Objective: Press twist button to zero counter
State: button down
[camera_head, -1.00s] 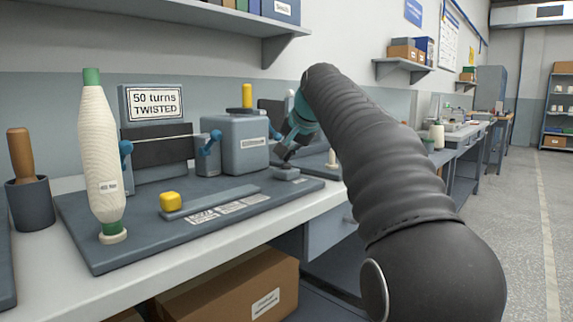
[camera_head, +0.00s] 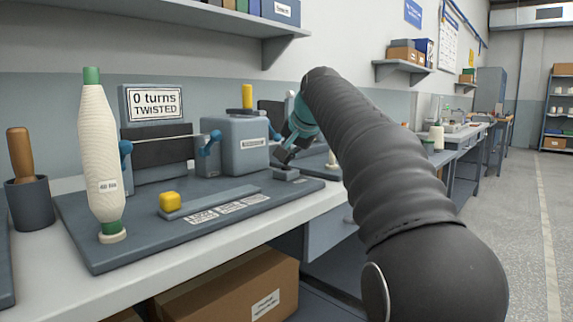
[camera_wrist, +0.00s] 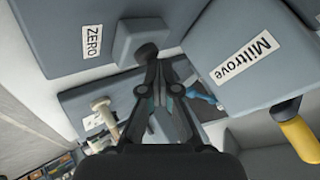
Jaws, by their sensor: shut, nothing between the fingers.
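The counter sign (camera_head: 154,104) on the bench reads "0 turns TWISTED". The button block (camera_head: 286,173) is a small grey raised piece at the right end of the dark base plate. In the wrist view the button block (camera_wrist: 138,36) stands beside a "ZERO" label (camera_wrist: 92,41), with a dark round button (camera_wrist: 146,53) on it. My gripper (camera_head: 281,158) is close above the block. In the wrist view my gripper (camera_wrist: 157,66) is shut and empty, its tips overlapping the edge of the button. I cannot tell whether they touch it.
A grey box (camera_head: 238,145) with a yellow post stands behind the block; its "Mitrove" label (camera_wrist: 245,61) shows in the wrist view. A cream bobbin (camera_head: 101,155), a yellow knob (camera_head: 169,201) and a blue clamp (camera_head: 209,142) are left.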

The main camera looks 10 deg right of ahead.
jog(key=shift+r+p, duration=0.9)
jog(key=shift+p, duration=0.15)
notch_tip(320, 180, up, 3)
jog(key=shift+f+p, duration=0.1)
jog(key=shift+p, duration=1.1)
jog(key=shift+r, duration=1.1)
